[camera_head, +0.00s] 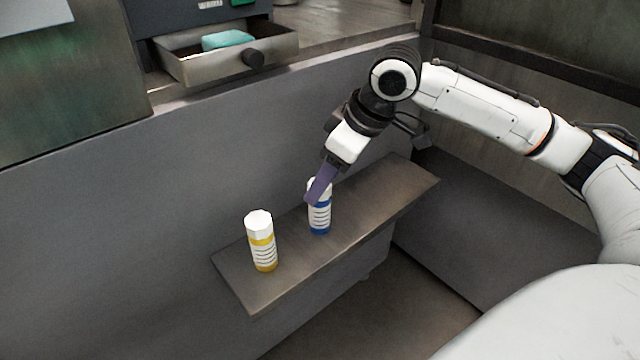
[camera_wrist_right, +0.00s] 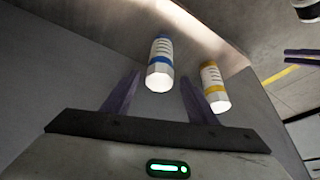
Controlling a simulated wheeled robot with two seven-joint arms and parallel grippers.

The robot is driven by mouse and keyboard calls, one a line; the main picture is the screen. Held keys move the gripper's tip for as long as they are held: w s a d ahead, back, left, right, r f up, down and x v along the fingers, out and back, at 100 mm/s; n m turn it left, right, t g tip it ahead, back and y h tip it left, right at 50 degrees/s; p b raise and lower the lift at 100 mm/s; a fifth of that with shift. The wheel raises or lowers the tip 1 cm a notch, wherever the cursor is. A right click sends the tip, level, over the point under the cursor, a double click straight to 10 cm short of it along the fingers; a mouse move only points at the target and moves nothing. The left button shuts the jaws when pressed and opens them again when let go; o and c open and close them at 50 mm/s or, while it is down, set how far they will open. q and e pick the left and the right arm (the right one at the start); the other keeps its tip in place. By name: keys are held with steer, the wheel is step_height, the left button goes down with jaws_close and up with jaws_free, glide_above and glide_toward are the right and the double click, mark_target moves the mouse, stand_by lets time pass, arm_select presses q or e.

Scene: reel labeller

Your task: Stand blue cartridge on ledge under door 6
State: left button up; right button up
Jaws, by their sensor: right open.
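The blue cartridge (camera_head: 320,217), white with a blue band at its base and a white cap, stands upright on the ledge (camera_head: 375,200). My right gripper (camera_head: 320,184) is at its upper part, and a finger hides some of the cap. In the right wrist view the blue cartridge (camera_wrist_right: 160,65) shows between the two spread, purple-grey fingers of the right gripper (camera_wrist_right: 158,92), with gaps on both sides. A yellow-banded cartridge (camera_head: 261,242) stands upright to its left on the same ledge; it also shows in the right wrist view (camera_wrist_right: 213,88).
An open drawer (camera_head: 228,55) with a teal item (camera_head: 228,40) in it juts out at the upper left, under a dark cabinet. A grey wall rises behind the ledge. The ledge is bare to the right of the blue cartridge.

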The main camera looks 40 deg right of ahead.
arm_select(q)
steer(key=shift+a+r+p, duration=0.25)
steer(key=shift+r+p, duration=0.05)
steer(key=shift+p, duration=0.6)
arm_select(e)
steer(key=v, duration=0.8)
steer(key=shift+s+r, duration=0.2)
steer(key=shift+r, duration=0.15)
arm_select(q)
steer(key=shift+s, duration=0.1)
